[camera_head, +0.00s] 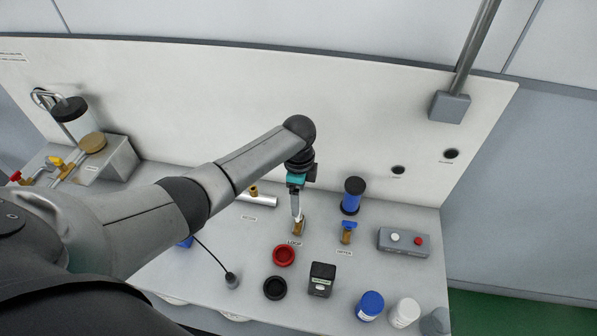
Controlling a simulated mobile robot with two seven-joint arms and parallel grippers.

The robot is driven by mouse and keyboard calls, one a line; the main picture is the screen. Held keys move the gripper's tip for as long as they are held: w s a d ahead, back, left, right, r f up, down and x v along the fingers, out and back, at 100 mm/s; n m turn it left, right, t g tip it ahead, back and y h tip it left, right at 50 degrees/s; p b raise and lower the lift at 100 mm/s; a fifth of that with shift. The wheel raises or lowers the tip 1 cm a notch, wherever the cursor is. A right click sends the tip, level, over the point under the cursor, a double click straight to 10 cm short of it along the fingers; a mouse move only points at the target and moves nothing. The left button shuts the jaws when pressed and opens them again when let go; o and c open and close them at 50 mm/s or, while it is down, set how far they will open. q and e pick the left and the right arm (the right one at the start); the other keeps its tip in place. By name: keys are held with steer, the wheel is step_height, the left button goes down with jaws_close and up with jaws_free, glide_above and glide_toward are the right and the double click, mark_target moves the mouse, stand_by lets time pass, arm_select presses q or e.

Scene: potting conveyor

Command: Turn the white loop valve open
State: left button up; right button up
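My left arm reaches in from the left, and my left gripper (297,214) points down at the loop valve. The valve's brass body (299,229) stands on the grey bench just behind the LOOP label (294,243). The white handle is hidden or merges with the pale fingertips, so I cannot tell whether they touch it or which way it is turned. The finger gap is too small to make out. My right gripper is not in view.
A blue-handled brass valve (348,231) stands close on the right, with a blue cylinder (352,196) behind it. A grey button box (403,242) is farther right. In front are a red ring (284,256), a black ring (275,288) and a black box (321,279).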

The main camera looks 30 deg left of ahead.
arm_select(q)
step_height(320, 180, up, 8)
steer(key=shift+p, duration=0.4)
steer(key=shift+s, duration=0.1)
